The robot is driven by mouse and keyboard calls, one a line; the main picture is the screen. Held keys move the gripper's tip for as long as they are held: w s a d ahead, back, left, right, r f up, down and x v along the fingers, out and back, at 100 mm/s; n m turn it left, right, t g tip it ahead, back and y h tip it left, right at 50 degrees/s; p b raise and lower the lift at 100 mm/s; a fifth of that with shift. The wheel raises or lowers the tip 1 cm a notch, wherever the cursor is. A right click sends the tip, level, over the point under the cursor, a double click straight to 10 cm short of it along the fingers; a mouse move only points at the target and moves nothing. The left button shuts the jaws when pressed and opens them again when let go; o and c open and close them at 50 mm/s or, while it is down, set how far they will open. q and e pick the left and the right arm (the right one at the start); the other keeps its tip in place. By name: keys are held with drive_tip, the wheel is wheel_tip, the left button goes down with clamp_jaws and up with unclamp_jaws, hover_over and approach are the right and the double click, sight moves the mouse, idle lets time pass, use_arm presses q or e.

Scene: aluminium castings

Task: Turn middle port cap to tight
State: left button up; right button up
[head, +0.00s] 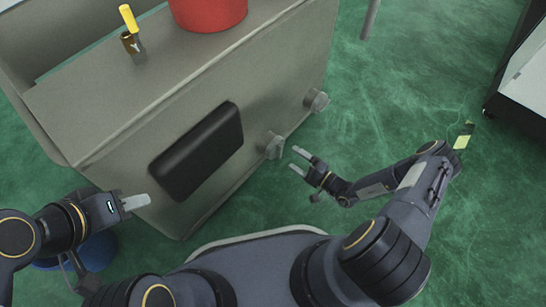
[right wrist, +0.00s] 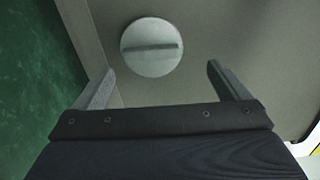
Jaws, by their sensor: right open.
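Two round grey port caps stick out from the side of the grey casting in the head view: one nearer cap (head: 274,145) and one farther cap (head: 317,99). I cannot tell from the frames which one is the middle cap. My right gripper (head: 294,161) is open and empty, its fingers pointing at the nearer cap with a small gap. In the right wrist view a round cap (right wrist: 152,62) with a raised, nearly level bar sits beyond and between the open fingers, untouched. My left gripper (head: 134,202) hangs by the casting's lower left; its jaw opening is unclear.
The grey casting (head: 110,105) carries a black rectangular panel (head: 198,150) left of the caps. A red container (head: 208,12) and a yellow-handled tool in a small holder (head: 131,42) stand on top. A dark-edged unit (head: 520,95) stands far right.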

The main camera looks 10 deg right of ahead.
sight(280, 151)
drive_tip(key=shift+h, duration=0.3)
drive_tip(key=b+x, duration=0.1)
drive_tip(key=x, duration=0.2)
drive_tip(key=f+b+x, duration=0.1)
drive_tip(key=b+x, duration=0.1)
drive_tip(key=x, duration=0.2)
drive_tip(key=shift+s+a+f, duration=0.1)
drive_tip(key=shift+f, duration=0.1)
drive_tip(key=shift+w+a+r, duration=0.15)
drive_tip(key=shift+w+a, duration=0.15)
drive_tip(key=shift+w, duration=0.1)
drive_tip(key=shift+c, duration=0.3)
drive_tip(key=c, duration=0.6)
drive_tip(key=shift+c, duration=0.2)
